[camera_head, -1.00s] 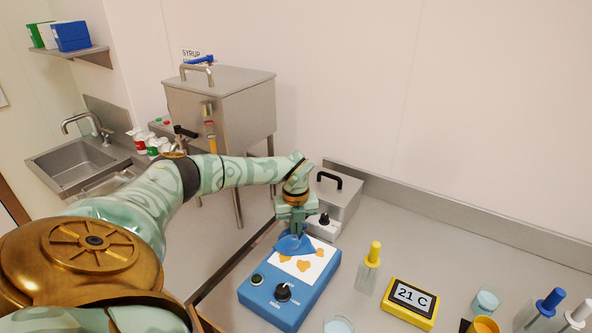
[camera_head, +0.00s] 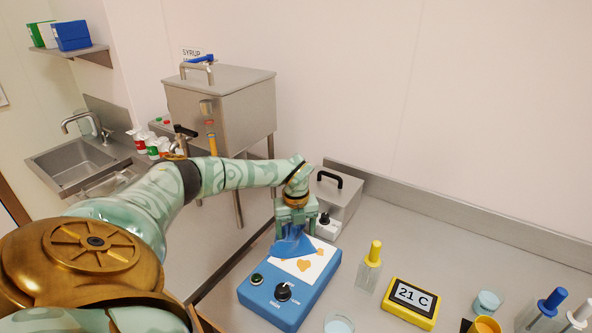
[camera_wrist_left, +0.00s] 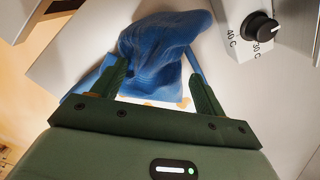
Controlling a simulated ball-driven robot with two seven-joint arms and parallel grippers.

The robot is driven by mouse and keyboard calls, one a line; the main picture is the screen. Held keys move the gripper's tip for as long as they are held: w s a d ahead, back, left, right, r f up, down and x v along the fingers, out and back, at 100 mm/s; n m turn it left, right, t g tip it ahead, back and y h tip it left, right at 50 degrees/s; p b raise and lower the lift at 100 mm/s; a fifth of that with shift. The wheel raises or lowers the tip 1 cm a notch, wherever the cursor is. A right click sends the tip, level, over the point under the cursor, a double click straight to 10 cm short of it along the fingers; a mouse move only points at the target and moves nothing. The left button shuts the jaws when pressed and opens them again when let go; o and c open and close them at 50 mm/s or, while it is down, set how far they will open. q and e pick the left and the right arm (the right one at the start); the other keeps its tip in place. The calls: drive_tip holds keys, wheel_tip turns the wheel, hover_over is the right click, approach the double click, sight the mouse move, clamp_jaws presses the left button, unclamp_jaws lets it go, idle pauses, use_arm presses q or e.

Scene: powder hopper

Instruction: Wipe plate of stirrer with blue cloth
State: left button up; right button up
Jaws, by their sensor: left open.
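The blue cloth (camera_head: 292,246) lies bunched on the back left part of the white plate (camera_head: 319,257) of the blue stirrer (camera_head: 311,299). Orange-brown stains show on the bare part of the plate, in front of the cloth and to its right. My left gripper (camera_head: 296,231) is open just above the plate, pointing down at the cloth. In the left wrist view the cloth (camera_wrist_left: 155,62) stands up between and beyond the parted fingers, and it hides much of the plate. My right gripper is not in view.
A grey lidded box (camera_head: 336,200) with a black handle stands close behind the gripper. A yellow-capped bottle (camera_head: 369,268), a yellow 21 C display (camera_head: 410,302) and small beakers stand to the right. The counter behind them is clear.

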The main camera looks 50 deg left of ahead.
use_arm(q)
drive_tip(key=shift+f, duration=0.55)
drive_tip(key=shift+r, duration=0.1)
drive_tip(key=c, duration=0.5)
clamp_jaws()
